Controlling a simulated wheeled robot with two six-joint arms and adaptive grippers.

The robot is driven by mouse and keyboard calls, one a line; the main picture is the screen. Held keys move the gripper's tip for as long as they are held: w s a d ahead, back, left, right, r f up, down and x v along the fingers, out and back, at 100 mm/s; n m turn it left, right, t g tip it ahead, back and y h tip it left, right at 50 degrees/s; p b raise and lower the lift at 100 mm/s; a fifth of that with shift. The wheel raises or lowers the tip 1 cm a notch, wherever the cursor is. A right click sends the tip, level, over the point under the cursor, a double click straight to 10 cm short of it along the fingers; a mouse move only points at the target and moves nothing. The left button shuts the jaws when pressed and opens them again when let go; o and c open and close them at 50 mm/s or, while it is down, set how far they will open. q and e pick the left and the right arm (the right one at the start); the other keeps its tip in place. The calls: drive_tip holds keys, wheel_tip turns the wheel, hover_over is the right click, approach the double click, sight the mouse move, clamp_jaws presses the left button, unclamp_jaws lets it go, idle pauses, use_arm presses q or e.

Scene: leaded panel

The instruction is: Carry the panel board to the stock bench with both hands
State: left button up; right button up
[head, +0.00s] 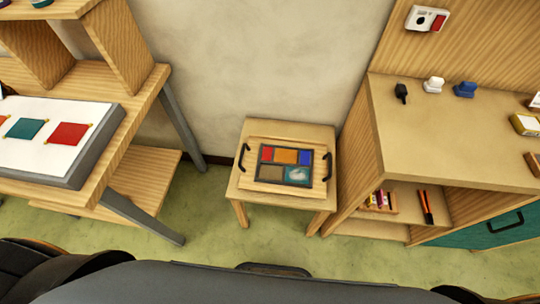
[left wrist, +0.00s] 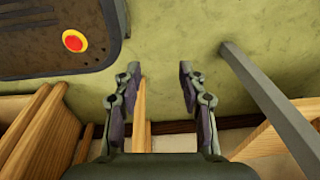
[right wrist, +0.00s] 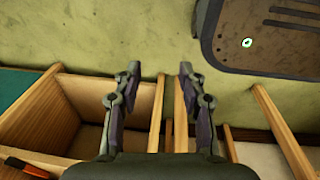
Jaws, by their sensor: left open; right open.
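The panel board (head: 245,185) is a light wooden board with a black handle at its left and right ends. It bears a dark-framed panel (head: 285,166) with red, orange, blue, brown and pale teal pieces. The board lies on a small wooden stool-like table (head: 290,130) against the wall. My left gripper (left wrist: 158,75) is open and empty above the green floor in the left wrist view. My right gripper (right wrist: 158,75) is open and empty in the right wrist view. Neither gripper shows in the head view, and the board is not recognisable in the wrist views.
A bench (head: 150,95) at left bears a white slab with coloured squares. A wooden cabinet (head: 430,125) at right holds small items on top and a teal drawer (head: 480,232). Green floor (head: 200,215) lies clear in front of the small table.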

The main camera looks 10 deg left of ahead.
use_arm(q)
drive_tip(key=w+d+f+t+b, duration=0.2)
drive_tip(key=w+b, duration=0.6)
drive_tip(key=w, duration=0.5)
use_arm(e)
drive_tip(key=w+a+f+t, duration=0.2)
drive_tip(key=w, duration=1.1)
use_arm(q)
drive_tip(key=n+t+h+b, duration=0.1)
drive_tip(key=t+h+b, duration=0.1)
drive_tip(key=t+b, duration=1.05)
approach(240, 158)
drive_tip(key=w+r+g+b, duration=0.2)
drive_tip(key=b, duration=0.1)
use_arm(e)
drive_tip(key=m+t+y, duration=0.2)
drive_tip(key=t, duration=0.8)
approach(331, 166)
drive_tip(key=w, duration=0.1)
use_arm(q)
drive_tip(key=shift+w+f, duration=0.1)
drive_tip(key=shift+f, duration=0.15)
use_arm(e)
drive_tip(key=shift+w+a+f, duration=0.2)
drive_tip(key=shift+a+f, duration=0.05)
drive_tip(key=shift+f, duration=0.05)
